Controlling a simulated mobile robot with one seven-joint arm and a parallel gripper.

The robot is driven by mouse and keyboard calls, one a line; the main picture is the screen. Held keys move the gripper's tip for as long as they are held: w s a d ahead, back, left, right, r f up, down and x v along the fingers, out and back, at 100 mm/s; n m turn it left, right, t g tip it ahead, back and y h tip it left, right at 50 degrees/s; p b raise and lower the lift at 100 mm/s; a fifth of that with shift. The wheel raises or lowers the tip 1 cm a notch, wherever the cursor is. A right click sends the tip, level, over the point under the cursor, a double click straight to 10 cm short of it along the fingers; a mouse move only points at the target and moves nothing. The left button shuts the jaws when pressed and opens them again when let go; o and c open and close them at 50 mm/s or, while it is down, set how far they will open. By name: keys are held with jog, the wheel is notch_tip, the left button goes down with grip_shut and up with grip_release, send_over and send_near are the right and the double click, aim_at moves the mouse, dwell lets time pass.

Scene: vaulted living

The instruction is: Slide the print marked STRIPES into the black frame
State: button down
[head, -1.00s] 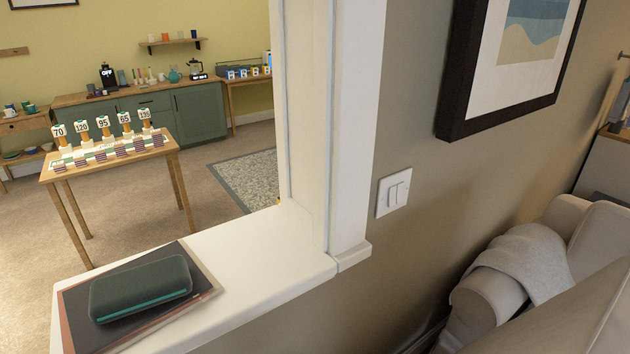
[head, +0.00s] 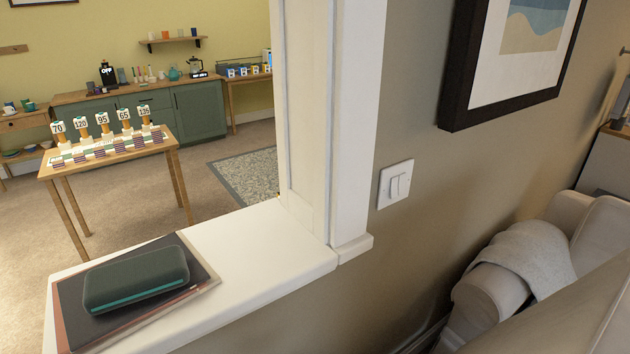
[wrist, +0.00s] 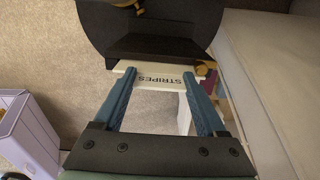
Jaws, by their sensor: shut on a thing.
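In the wrist view my gripper (wrist: 159,77) is shut on the print marked STRIPES (wrist: 152,73), its two blue fingers at either side of the label. The print shows as a pale edge with dark lettering; most of it is hidden or too foreshortened to see. A black frame (head: 459,105) hangs on the wall at the upper right of the head view, around a blue and sand-coloured picture. I cannot tell whether it is the task's frame. My gripper does not show in the head view.
A white sill (head: 260,245) holds a dark green case (head: 135,280) on flat dark and reddish items. A light switch (head: 396,184) is on the wall. A pale sofa (head: 590,250) stands lower right. A wooden table (head: 60,172) with number cards stands beyond the opening.

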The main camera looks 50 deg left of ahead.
jog(key=shift+f+b, duration=0.8)
jog(key=shift+f, duration=0.35)
grip_release()
jog(key=shift+r, duration=0.15)
notch_tip(320, 180, up, 13)
jog(key=p, duration=0.1)
jog(key=shift+p, duration=0.3)
